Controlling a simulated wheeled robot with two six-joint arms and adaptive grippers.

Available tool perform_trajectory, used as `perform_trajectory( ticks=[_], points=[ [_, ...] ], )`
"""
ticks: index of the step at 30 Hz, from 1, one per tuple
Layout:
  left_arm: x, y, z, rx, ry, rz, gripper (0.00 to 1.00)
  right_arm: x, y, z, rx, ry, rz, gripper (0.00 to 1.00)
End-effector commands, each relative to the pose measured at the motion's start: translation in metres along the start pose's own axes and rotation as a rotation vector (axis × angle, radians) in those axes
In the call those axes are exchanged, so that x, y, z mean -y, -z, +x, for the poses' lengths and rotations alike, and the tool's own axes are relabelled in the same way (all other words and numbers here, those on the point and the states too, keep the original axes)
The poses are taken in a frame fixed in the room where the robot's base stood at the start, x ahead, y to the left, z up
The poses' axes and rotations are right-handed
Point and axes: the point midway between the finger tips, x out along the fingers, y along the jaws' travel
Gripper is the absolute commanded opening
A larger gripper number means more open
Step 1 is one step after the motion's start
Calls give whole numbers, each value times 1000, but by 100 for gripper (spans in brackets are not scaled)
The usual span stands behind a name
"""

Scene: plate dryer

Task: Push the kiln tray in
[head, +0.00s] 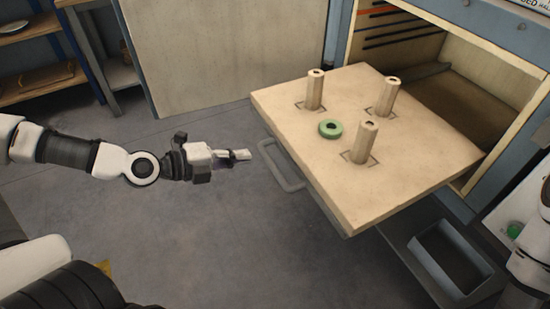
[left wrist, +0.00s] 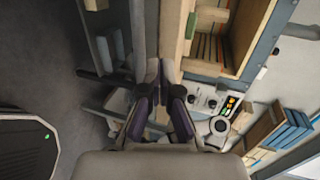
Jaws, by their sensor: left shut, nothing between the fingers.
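The kiln tray (head: 440,150) is a pale square slab pulled far out of the kiln opening (head: 490,75). Three upright posts stand on it, and a green ring (head: 330,128) lies flat among them. A grey bar handle (head: 283,170) sticks out from the tray's front edge. My left gripper (head: 246,155) is shut and empty, just left of the handle in the head view, with a small gap in the picture. Its closed fingers also show in the left wrist view (left wrist: 160,100). My right arm shows at the right edge, but its gripper is out of view.
A grey open bin (head: 450,262) sits below the tray at the lower right. Wooden shelves (head: 35,75) and a pale panel (head: 220,50) stand at the back left. The floor left of the tray is clear.

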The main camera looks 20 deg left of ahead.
Motion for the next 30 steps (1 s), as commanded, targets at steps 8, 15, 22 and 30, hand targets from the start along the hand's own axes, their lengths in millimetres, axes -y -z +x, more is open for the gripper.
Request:
perform_trajectory(
  ticks=[8,15,22,30],
  points=[
    [-10,1,26,-4,-7,11,0,0,0,50,0,0,0,40],
    [-6,2,52,-5,-8,9,0,0,0,68,0,0,0,40],
    [-3,1,82,-3,-9,5,0,0,0,76,0,0,0,40],
    [0,1,98,-1,-2,0,0,-1,0,79,0,0,0,40]
  ],
)
